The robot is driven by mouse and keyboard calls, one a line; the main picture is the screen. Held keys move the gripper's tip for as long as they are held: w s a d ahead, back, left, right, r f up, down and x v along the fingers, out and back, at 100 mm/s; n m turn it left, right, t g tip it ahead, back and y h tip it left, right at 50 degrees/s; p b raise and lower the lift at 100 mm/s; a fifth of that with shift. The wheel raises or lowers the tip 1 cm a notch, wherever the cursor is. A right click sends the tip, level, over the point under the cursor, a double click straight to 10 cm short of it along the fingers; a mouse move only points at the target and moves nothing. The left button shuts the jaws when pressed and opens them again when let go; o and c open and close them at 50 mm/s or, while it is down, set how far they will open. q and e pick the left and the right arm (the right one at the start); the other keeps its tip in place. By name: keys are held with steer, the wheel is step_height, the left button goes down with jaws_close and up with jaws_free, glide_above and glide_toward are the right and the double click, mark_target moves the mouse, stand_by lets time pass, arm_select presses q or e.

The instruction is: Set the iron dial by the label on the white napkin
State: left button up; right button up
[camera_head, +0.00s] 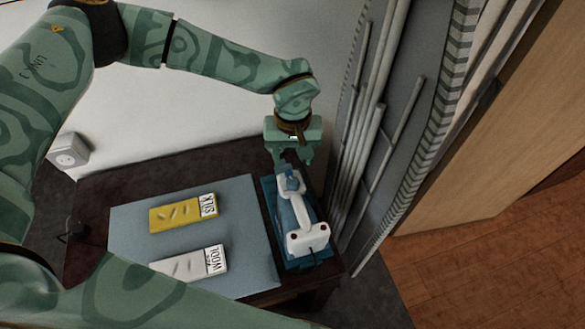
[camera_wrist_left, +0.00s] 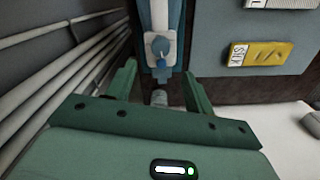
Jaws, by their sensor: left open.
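The white and blue iron (camera_head: 299,212) lies on a dark teal base (camera_head: 271,205) at the right of the table. Its blue dial (camera_head: 291,181) is at the end nearest my left gripper; in the left wrist view the dial (camera_wrist_left: 158,50) shows just beyond the fingertips. My left gripper (camera_head: 291,160) is open and empty, its fingers apart and pointing at the dial end, not closed on it. The white napkin (camera_head: 184,267) carries a label reading "WOOL" (camera_head: 215,259). The dial's setting is too small to read. My right gripper is out of view.
A yellow napkin (camera_head: 175,216) labelled "SILK" lies above the white one on a grey-blue mat (camera_head: 130,235). Grey pipes (camera_head: 365,120) and a panel stand close to the right of the iron. A wall socket (camera_head: 68,153) is at the left.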

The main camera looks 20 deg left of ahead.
arm_select(q)
step_height(320, 180, up, 8)
steer(key=shift+f+p, duration=0.15)
steer(key=shift+p, duration=0.2)
